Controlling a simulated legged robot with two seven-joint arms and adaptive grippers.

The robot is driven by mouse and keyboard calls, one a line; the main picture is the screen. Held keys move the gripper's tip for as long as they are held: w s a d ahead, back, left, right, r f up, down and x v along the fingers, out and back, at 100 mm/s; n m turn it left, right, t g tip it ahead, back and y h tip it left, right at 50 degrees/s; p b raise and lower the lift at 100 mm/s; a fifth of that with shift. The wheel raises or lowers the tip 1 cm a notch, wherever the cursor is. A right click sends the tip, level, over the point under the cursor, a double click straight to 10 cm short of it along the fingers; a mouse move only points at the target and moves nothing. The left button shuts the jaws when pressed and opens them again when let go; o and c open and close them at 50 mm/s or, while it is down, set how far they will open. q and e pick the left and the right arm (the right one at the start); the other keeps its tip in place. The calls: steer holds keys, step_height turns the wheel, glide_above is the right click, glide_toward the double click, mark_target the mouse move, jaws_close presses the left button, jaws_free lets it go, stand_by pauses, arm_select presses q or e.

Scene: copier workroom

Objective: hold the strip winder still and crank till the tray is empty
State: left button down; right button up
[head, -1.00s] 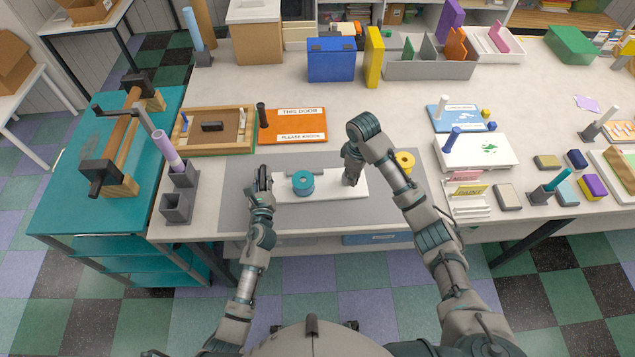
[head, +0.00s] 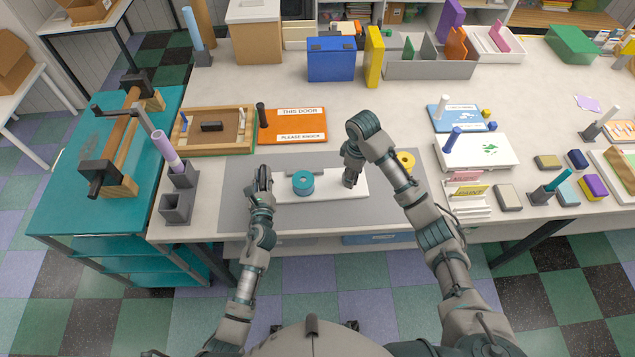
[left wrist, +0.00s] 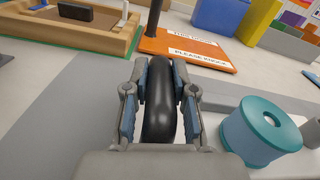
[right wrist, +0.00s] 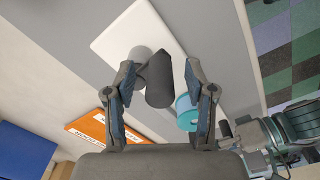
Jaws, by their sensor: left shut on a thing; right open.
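The strip winder has a long white base (head: 325,194) on the grey mat, with a teal spool (head: 303,183) near its middle. My left gripper (head: 262,180) is at the base's left end. In the left wrist view it is shut on a thick black handle (left wrist: 163,105), with the teal spool (left wrist: 262,130) to the right. My right gripper (head: 351,183) is over the base's right part, pointing down. In the right wrist view its open fingers stand either side of a dark upright knob (right wrist: 159,82), with a grey round part (right wrist: 138,58) beside it. I cannot make out the tray surely.
A yellow roll (head: 405,161) sits right of my right forearm. Behind the mat lie an orange sign (head: 293,125) and a wooden frame tray (head: 215,143). Grey square holders (head: 178,206) stand to the left. White stands (head: 475,151) and several blocks are to the right.

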arm_select(q)
steer(key=shift+f, duration=0.15)
arm_select(e)
steer(key=shift+r, duration=3.15)
steer(key=shift+r, duration=0.1)
step_height(320, 180, up, 12)
arm_select(q)
steer(key=c, duration=0.9)
jaws_free()
steer(key=shift+o, duration=0.2)
steer(key=s, duration=1.2)
steer(key=shift+d, duration=0.2)
arm_select(e)
steer(key=shift+s+f, duration=0.1)
steer(key=shift+f, duration=0.1)
